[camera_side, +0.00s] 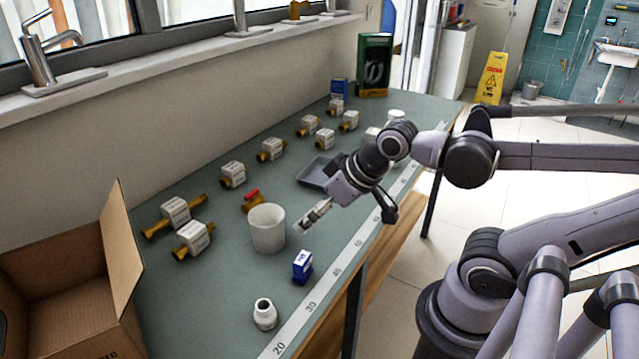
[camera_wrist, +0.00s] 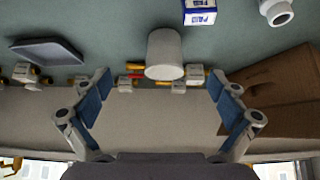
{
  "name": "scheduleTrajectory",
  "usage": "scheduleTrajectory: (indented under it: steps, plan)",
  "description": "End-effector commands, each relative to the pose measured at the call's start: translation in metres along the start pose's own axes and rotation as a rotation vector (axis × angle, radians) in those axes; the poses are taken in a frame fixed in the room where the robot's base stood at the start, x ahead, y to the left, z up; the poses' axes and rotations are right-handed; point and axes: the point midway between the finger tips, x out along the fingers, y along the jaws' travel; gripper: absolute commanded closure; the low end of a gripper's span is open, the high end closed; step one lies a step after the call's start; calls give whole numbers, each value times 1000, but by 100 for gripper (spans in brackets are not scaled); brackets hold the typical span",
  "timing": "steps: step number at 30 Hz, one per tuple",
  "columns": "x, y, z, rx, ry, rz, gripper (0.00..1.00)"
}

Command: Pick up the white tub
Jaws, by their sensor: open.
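The white tub (camera_side: 267,229) stands on the green bench top, left of my gripper in the side view. It also shows in the wrist view (camera_wrist: 164,52), top centre, ahead of the space between the fingers. My gripper (camera_side: 312,216) is a little above the bench, to the right of the tub and apart from it. In the wrist view my gripper (camera_wrist: 158,105) has its fingers spread wide, with nothing between them.
A blue and white box (camera_side: 302,266) and a white fitting (camera_side: 264,314) stand near the tub. A red-handled brass valve (camera_side: 252,200) is just behind it. A grey tray (camera_side: 317,172) lies behind my gripper. An open cardboard box (camera_side: 62,297) stands at left.

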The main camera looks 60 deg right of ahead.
Motion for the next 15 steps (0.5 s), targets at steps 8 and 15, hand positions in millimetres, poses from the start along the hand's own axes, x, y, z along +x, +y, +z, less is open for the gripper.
scheduleTrajectory:
  steps: [8, 15]
  plan:
    - [0, 0, -1, 4, -3, 1, 3]
    - [10, -4, -20, 116, -68, 28, 3]
